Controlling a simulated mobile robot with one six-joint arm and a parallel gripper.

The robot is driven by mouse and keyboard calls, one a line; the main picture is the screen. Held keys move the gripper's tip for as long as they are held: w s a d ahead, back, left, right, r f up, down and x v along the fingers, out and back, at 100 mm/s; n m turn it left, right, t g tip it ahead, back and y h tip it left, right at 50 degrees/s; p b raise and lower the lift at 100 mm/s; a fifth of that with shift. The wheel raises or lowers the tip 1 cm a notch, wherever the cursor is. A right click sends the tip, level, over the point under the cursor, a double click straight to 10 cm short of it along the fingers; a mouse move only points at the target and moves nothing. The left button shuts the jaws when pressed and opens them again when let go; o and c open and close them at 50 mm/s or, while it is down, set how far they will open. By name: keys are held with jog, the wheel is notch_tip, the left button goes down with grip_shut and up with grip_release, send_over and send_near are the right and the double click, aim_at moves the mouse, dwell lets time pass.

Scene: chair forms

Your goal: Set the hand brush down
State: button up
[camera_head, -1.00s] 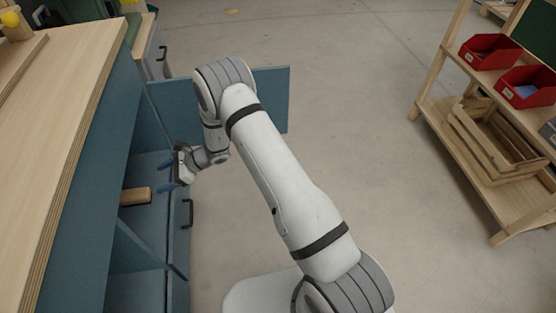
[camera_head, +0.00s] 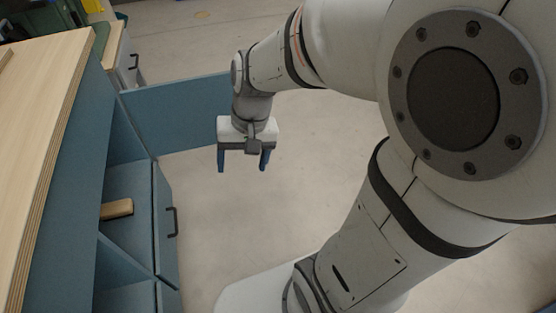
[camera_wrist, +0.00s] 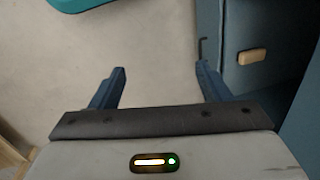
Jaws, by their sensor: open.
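The hand brush (camera_head: 117,209) shows as a small light-wooden block lying in an open compartment of the blue cabinet (camera_head: 128,185). Any bristles cannot be made out. It also shows in the wrist view (camera_wrist: 252,56), at the upper right. My gripper (camera_head: 243,168) is open and empty, with its two blue fingers apart and pointing down. It hangs over the grey floor, outside the cabinet and to the right of the brush, clear of it. In the wrist view, only floor shows between the fingertips (camera_wrist: 161,70).
A blue cabinet door (camera_head: 178,112) stands swung open behind my gripper. A blue front with a dark handle (camera_head: 171,221) stands beside the compartment. The wooden worktop (camera_head: 40,110) runs along the left. A teal object (camera_wrist: 85,3) shows at the wrist view's top. Floor around my gripper is clear.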

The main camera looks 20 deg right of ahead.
jog(key=s+d+r+n+t+h, duration=0.1)
jog(key=s+d+n+h, duration=0.1)
jog(key=s+d, duration=0.2)
jog(key=shift+s+d+r, duration=0.25)
jog(key=shift+d, duration=0.95)
jog(key=shift+c, duration=0.2)
